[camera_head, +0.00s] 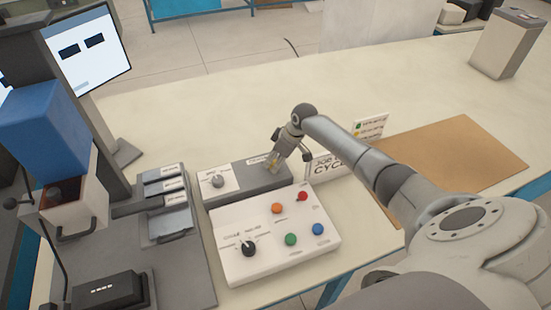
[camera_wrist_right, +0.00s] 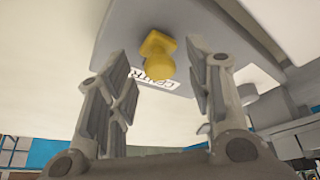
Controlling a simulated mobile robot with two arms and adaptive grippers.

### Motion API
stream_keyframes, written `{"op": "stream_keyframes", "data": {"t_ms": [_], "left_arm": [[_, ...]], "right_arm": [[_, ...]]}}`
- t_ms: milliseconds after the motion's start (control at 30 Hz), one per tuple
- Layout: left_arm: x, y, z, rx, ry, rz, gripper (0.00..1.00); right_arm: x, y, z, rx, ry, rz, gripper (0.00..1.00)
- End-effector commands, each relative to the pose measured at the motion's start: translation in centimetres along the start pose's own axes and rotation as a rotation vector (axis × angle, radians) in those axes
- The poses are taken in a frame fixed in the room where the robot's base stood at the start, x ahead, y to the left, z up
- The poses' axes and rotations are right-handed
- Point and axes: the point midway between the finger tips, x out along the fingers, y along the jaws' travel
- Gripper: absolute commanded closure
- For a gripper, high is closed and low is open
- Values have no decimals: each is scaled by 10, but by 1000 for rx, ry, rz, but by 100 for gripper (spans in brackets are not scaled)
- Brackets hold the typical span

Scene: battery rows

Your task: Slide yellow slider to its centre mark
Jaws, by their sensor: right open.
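The yellow slider (camera_wrist_right: 158,56) shows in the right wrist view as a knob on a grey box, beside a white label (camera_wrist_right: 160,80) that reads in part "CENTR". In the head view the slider (camera_head: 271,161) is small and partly hidden by my right gripper, on the long grey box (camera_head: 258,180) behind the button panel. My right gripper (camera_head: 288,157) is open over this box. In the right wrist view its fingers (camera_wrist_right: 160,62) stand either side of the knob, with gaps on both sides. The slider's exact place along its track cannot be told. My left gripper is not in view.
A white panel (camera_head: 268,262) with coloured buttons and a black knob lies in front of the grey box.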

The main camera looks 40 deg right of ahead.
Motion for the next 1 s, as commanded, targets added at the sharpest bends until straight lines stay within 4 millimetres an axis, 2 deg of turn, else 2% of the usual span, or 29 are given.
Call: {"op": "stream_keyframes", "data": {"t_ms": [133,500,733,1000], "left_arm": [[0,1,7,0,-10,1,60],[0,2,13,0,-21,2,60],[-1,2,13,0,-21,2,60],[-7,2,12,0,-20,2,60]], "right_arm": [[0,0,0,0,0,0,52],[0,0,0,0,0,-1,100],[0,-2,-1,0,1,-1,100],[7,-20,-18,0,1,-3,100]]}}
